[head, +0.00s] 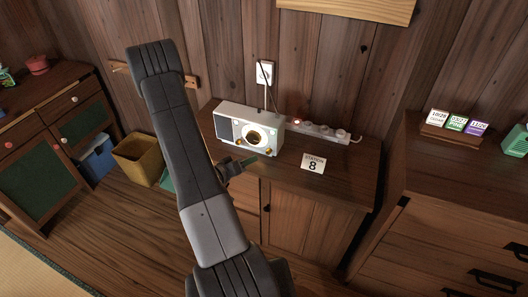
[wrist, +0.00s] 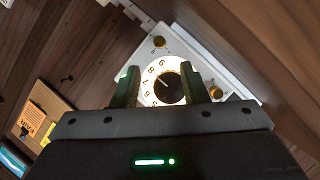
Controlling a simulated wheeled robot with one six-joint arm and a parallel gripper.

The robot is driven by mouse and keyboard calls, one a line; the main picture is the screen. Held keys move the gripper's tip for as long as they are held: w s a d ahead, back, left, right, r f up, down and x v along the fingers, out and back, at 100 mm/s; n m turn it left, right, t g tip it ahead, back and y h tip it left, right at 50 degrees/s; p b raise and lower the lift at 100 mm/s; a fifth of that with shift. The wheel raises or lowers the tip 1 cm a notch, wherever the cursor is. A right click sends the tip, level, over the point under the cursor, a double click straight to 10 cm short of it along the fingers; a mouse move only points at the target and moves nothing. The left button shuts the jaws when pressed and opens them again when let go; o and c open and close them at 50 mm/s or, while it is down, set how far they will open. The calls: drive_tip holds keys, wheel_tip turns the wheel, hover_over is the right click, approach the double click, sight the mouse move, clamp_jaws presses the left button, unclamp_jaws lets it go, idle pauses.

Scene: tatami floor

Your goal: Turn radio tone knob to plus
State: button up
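The radio (head: 232,112) is a white box with a dark speaker grille and a raised antenna, standing on a wooden cabinet. Its lit round dial (wrist: 152,84) with numbers and a dark centre shows in the wrist view. Two small gold knobs show on the front there, one upper (wrist: 159,41) and one lower right (wrist: 215,92); I cannot tell which is the tone knob, and no plus mark is readable. My gripper (wrist: 160,76) is open and empty, its fingers framing the dial from my camera. In the head view my gripper (head: 246,164) is in front of the radio, apart from it.
A "STATION 8" card (head: 312,164) stands right of the radio on the cabinet top (head: 345,180). A white power strip (head: 322,132) lies behind it. A yellow bin (head: 138,160) and a blue bin (head: 97,164) stand on the floor at left. A drawer chest (head: 460,190) stands at right.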

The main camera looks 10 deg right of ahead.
sight(267, 152)
drive_tip(key=p+x, duration=0.1)
drive_tip(key=x, duration=0.8)
drive_tip(key=shift+w+d, duration=0.2)
drive_tip(key=shift+d, duration=0.05)
drive_tip(key=shift+c, duration=0.2)
clamp_jaws()
